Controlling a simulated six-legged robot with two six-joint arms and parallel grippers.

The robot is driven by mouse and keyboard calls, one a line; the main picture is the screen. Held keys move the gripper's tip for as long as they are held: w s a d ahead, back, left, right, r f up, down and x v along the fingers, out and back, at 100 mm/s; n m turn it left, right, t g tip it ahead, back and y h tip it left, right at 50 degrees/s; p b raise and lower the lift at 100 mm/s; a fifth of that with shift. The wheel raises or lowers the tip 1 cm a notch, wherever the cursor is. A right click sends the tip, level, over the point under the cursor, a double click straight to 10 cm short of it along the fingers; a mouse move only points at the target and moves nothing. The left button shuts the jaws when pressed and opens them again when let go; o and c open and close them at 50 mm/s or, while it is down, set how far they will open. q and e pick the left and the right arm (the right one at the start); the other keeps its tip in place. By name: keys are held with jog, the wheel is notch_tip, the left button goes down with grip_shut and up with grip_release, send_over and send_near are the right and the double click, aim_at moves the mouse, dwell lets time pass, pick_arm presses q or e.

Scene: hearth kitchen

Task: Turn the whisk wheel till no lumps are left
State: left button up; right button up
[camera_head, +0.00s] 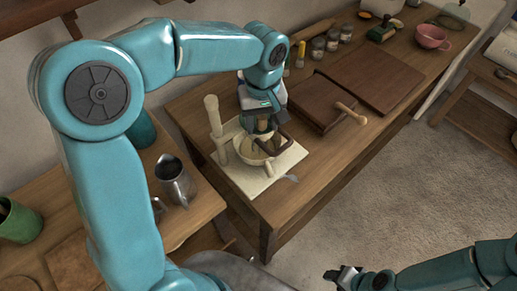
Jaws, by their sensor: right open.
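The whisk stand is on the wooden table. It has a pale base board (251,187), an upright pale post (213,117) and a cream bowl (243,151) on the board. A dark brown curved piece (276,144), perhaps part of the whisk wheel, is over the bowl. My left gripper (263,122) points down right over the bowl and whisk, and its fingers overlap the mechanism. I cannot tell whether it is shut on anything. The bowl's contents are too small to judge for lumps. My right gripper (345,275) is open at the bottom right, over the floor, away from the table.
Dark wooden boards (372,78) and a wooden mallet-like tool (351,113) lie right of the stand. Several jars (318,47) stand behind, with a pink cup (431,37) farther right. A metal jug (175,181) is on the left bench. Open floor (385,190) lies in front.

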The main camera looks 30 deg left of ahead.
pick_arm(q)
jog(key=shift+r, duration=0.15)
notch_tip(320, 180, up, 8)
jog(key=p, duration=0.6)
jog(key=shift+p, duration=0.3)
jog(key=shift+d, duration=0.1)
